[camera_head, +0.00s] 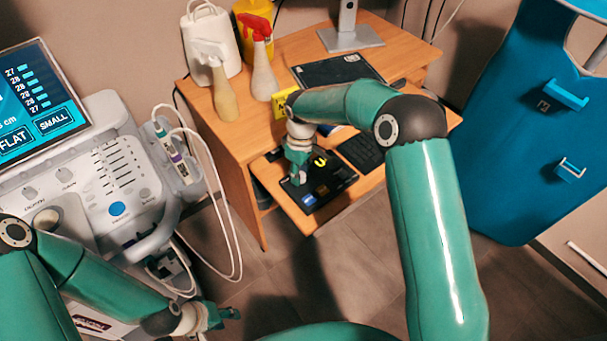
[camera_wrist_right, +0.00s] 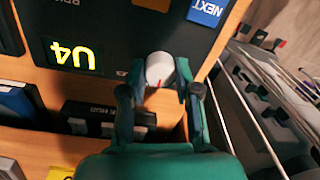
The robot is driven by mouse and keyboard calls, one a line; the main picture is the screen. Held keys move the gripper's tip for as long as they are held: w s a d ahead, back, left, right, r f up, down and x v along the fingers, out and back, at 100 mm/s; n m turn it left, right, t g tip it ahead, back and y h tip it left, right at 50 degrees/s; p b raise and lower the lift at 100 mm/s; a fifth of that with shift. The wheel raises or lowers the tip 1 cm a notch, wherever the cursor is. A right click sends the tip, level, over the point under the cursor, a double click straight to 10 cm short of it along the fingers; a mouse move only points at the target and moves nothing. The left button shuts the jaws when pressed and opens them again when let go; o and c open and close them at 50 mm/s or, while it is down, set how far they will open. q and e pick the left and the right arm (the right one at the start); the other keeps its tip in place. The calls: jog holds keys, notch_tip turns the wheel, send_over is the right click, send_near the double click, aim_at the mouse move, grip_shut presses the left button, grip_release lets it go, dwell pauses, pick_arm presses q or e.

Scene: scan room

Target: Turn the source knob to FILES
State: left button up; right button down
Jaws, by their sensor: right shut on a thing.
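The black control panel (camera_head: 340,181) lies on the pulled-out shelf of the wooden desk. Its yellow display reads "U4", upside down in the right wrist view (camera_wrist_right: 74,57). The source knob (camera_wrist_right: 159,68) is a pale round knob at the panel's edge, with a red mark on its side facing my wrist. My right gripper (camera_wrist_right: 160,76) is shut on the knob, one finger on each side. In the head view my right gripper (camera_head: 297,174) hides the knob. No FILES label is readable. My left gripper (camera_head: 222,315) is low at the left, away from the panel; its opening is unclear.
A black keyboard (camera_head: 361,152) lies beside the panel. Spray bottles (camera_head: 262,75) stand on the desktop above.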

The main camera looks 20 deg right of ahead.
jog(key=m+b, duration=0.2)
jog(key=m, duration=0.3)
jog(key=shift+f+m+b, duration=0.15)
jog(key=shift+m+b, duration=0.15)
jog(key=m+b, duration=0.2)
jog(key=m, duration=0.3)
jog(key=shift+s+m+t, duration=0.1)
jog(key=shift+m+t, duration=0.2)
jog(key=c, duration=0.8)
grip_release()
jog(key=shift+r, duration=0.2)
